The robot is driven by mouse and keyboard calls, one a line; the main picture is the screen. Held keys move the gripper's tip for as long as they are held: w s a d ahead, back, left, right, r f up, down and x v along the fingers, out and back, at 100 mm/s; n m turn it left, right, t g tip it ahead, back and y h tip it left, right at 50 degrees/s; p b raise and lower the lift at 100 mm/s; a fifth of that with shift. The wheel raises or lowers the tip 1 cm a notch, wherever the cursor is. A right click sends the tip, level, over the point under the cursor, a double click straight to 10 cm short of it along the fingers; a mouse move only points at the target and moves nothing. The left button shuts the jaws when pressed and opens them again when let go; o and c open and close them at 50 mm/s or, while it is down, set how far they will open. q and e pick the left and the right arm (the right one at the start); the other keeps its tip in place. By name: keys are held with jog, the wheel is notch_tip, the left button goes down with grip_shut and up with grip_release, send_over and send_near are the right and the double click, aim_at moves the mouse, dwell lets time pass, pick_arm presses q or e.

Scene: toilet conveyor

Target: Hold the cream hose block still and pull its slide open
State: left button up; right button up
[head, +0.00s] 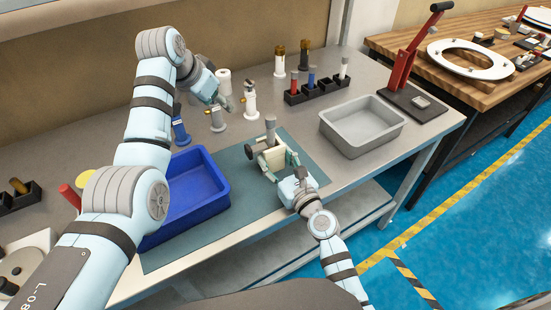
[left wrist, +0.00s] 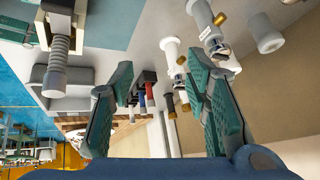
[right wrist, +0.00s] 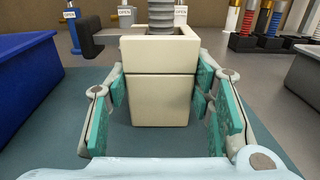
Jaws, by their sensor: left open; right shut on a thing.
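The cream hose block (head: 269,157) stands upright on the teal mat, with a grey ribbed hose (head: 270,130) rising from its top. It fills the middle of the right wrist view (right wrist: 160,95). A dark grey knob (right wrist: 98,42) sticks out at its left side; it also shows in the head view (head: 248,151). My right gripper (right wrist: 160,84) is shut on the block, one finger on each side. My left gripper (head: 222,103) is open and empty, raised behind and left of the block near the fittings. Its spread fingers show in the left wrist view (left wrist: 163,75).
A blue bin (head: 190,187) stands left of the block and a grey tray (head: 362,126) to its right. White and blue fittings (head: 249,102) stand behind, near my left gripper. A black rack (head: 317,91) of coloured hoses and a red lever press (head: 404,72) stand farther back right.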

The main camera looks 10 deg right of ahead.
aim_at(246, 153)
pick_arm(q)
jog(key=s+d+m+g+h, duration=0.1)
jog(key=s+d+m+g, duration=0.3)
jog(key=s, duration=0.4)
jog(key=shift+m, duration=0.3)
notch_tip(246, 153, down, 10)
jog(key=shift+s+d+r, duration=0.1)
jog(key=c, duration=0.8)
